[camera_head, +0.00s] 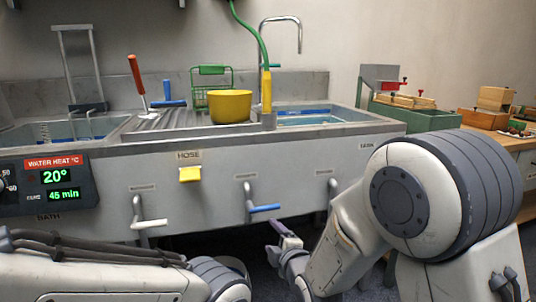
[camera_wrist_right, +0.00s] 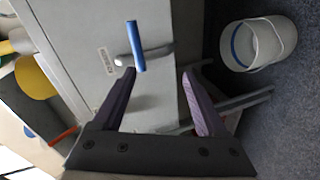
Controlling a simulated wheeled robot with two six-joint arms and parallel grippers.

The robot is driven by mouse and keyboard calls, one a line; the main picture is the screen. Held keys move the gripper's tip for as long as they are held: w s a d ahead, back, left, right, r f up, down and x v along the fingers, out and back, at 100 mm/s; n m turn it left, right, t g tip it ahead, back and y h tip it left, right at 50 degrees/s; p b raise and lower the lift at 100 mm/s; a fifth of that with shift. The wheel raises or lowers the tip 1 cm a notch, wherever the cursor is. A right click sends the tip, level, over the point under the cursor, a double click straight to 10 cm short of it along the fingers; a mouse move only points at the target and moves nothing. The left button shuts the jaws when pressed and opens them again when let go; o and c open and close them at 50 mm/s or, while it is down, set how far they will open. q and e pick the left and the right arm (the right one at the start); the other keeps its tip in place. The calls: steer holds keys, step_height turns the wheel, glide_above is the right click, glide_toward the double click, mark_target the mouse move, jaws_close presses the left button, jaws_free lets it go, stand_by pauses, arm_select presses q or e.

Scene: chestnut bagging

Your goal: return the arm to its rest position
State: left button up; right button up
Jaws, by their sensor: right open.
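My right arm comes in from the right in the head view, its large white and grey joint in front of the bench.
The grey sink unit (camera_head: 106,180) spans the view, with a white-handled lever (camera_head: 150,224) and yellow hose tab (camera_head: 190,174). A yellow pot (camera_head: 230,106) stands on top. A green crate (camera_head: 418,117) is at right. A white bucket (camera_wrist_right: 282,38) stands on the floor.

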steer(key=s+d+r+m+g+h+p, duration=0.1)
steer(key=s+d+m+g+h+p, duration=0.15)
steer(key=s+m+g, duration=0.9)
steer(key=s+d+g+h+p, duration=0.1)
steer(key=s+d+g+h, duration=0.15)
steer(key=s, duration=1.85)
step_height(320, 180, up, 38)
steer(key=p, duration=3.7)
steer(key=shift+s+d+m+y+p, duration=0.3)
steer(key=shift+s+d+m+p, duration=0.05)
steer(key=shift+d+p, duration=0.05)
steer(key=shift+f, duration=0.1)
